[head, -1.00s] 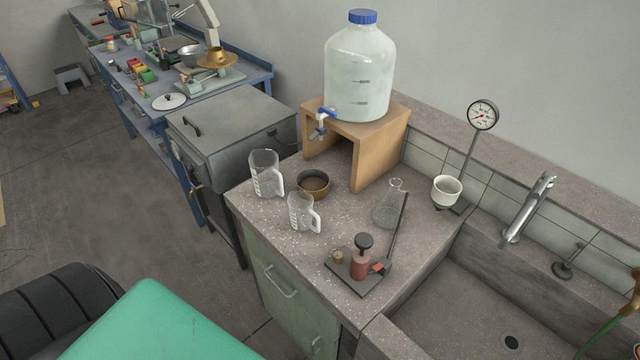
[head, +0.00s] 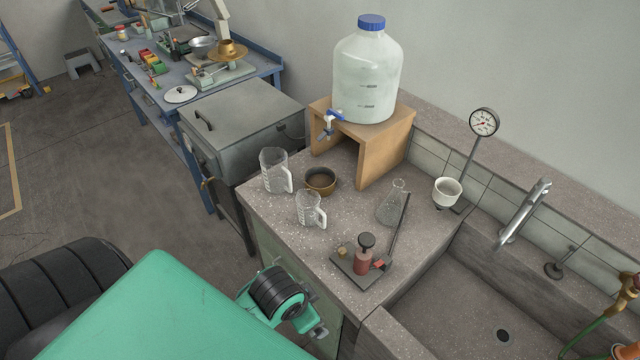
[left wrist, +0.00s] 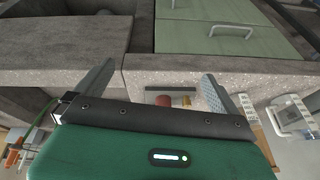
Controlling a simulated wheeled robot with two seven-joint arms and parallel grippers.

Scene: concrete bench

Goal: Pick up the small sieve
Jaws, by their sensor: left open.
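The small sieve appears to be the round brass-coloured pan (head: 320,181) with a dark inside, upright on the bench corner in the head view. It stands beside two clear measuring jugs, in front of the wooden stand. I cannot make it out for sure in the left wrist view. My left gripper (left wrist: 155,88) is open in the left wrist view, its two fingers apart with nothing between them, near the bench's front edge. In the head view my left arm is low in front of the bench, well away from the sieve. My right gripper is not in view.
A large jug (head: 275,170) and a smaller jug (head: 310,209) stand close to the sieve. A wooden stand (head: 384,158) bears a big bottle (head: 367,75). A flask (head: 393,206) and a small press-like device (head: 362,262) stand to the right, before the sink (head: 440,290).

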